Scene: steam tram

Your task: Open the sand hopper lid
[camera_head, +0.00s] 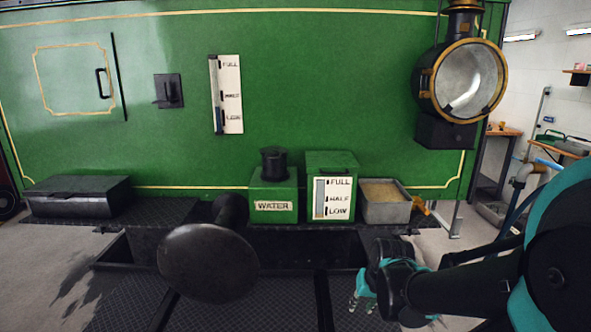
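The sand hopper looks to be the green box (318,215) with a FULL / HALF / LOW gauge on its front, standing on the running board against the tram's side. Its flat green lid (330,157) lies down on top and looks shut, with a small dark handle at its front edge. My gripper (362,304), with teal and black parts, is at the lower right, in front of and below the hopper, apart from it. Nothing shows held in it. Its fingers are small and partly hidden by its own body, so their opening is unclear.
An open grey tray of sand (408,209) stands right of the hopper. A green WATER box (274,207) with a black cap stands close on its left. A round black buffer (208,263) juts forward. A large lamp (467,82) hangs at the upper right. A black box (78,197) sits left.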

